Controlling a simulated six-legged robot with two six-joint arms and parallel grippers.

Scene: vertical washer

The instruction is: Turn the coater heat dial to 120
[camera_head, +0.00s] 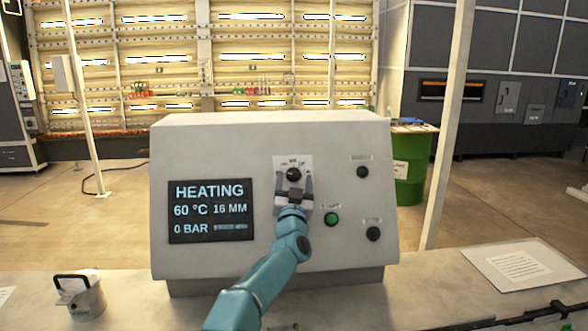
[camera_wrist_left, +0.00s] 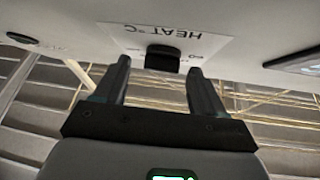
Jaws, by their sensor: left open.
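The coater control box (camera_head: 215,140) is a light grey console with a sloped front. Its heat dial (camera_head: 294,174) is a black knob on a white label plate, right of the display. The display (camera_head: 210,210) reads HEATING, 60 °C, 16 MM, 0 BAR. My left gripper (camera_head: 294,186) is open just in front of the dial and covers the lower part of the plate. In the left wrist view the dial (camera_wrist_left: 163,57) sits between and slightly beyond the open fingertips (camera_wrist_left: 158,68), with no clear contact. Its label, HEAT °C, appears upside down. My right gripper is out of view.
A green button (camera_head: 331,219) and black knobs (camera_head: 362,172) (camera_head: 373,234) are on the panel right of the dial. A green barrel (camera_head: 410,180) stands behind.

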